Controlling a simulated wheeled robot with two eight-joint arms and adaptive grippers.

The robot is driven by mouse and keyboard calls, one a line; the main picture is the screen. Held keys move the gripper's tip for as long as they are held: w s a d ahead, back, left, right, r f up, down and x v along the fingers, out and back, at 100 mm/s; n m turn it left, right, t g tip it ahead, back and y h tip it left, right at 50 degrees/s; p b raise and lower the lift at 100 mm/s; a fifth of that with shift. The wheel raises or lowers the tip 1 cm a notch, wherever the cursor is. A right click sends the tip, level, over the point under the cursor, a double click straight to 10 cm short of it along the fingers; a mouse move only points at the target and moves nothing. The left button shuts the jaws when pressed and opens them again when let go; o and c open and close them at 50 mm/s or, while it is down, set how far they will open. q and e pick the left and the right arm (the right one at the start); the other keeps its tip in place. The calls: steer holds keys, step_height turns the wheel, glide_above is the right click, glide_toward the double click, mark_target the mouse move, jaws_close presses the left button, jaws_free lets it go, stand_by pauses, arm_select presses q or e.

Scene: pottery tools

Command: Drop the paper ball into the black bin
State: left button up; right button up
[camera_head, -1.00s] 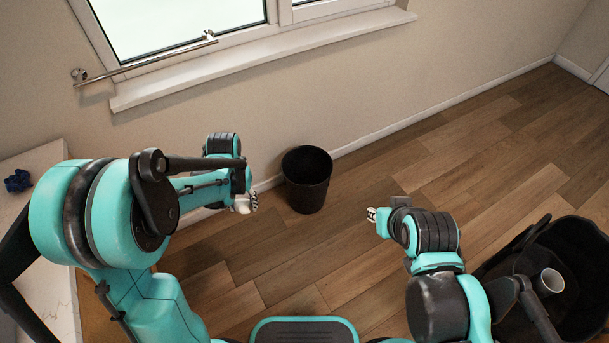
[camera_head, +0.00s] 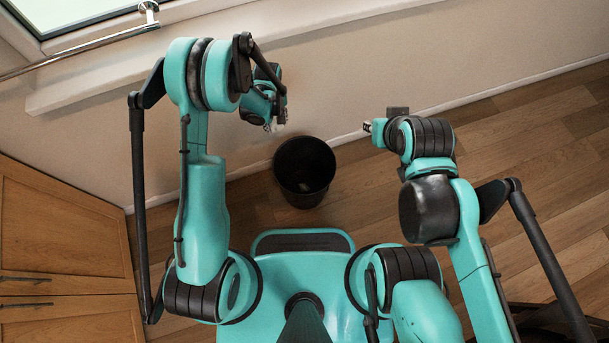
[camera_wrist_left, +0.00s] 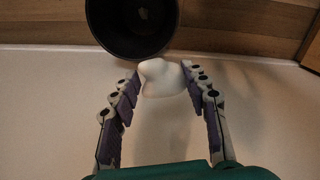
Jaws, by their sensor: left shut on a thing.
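The black bin (camera_head: 304,186) stands on the wood floor near the wall, in the middle of the head view. It also shows at the top of the left wrist view (camera_wrist_left: 107,35), with its dark opening in sight. My left gripper (camera_head: 275,126) is up and to the left of the bin's rim in the head view. In the left wrist view its fingers (camera_wrist_left: 160,85) are shut on the white paper ball (camera_wrist_left: 158,76), which appears just below the bin's rim in the picture. My right gripper (camera_head: 367,126) is to the right of the bin; its fingers are too small to judge.
A window sill (camera_head: 100,77) and a metal rail (camera_head: 80,48) are at the upper left. A wooden cabinet (camera_head: 60,240) stands at the lower left. The wall (camera_head: 350,70) runs behind the bin. Bare floor (camera_head: 540,150) lies at the right.

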arm_select(q)
steer(key=d+f+n+b, duration=0.2)
steer(key=d+f, duration=0.2)
steer(key=f, duration=0.8)
steer(key=s+d+f+n+b, duration=0.1)
steer(key=d+f+n+b, duration=0.2)
steer(key=f, duration=1)
steer(key=shift+d+f+n+b, duration=0.15)
steer(key=shift+d+n+b, duration=0.2)
steer(key=shift+d, duration=0.2)
steer(key=o, duration=0.8)
step_height(320, 180, up, 12)
steer(key=shift+r, duration=0.1)
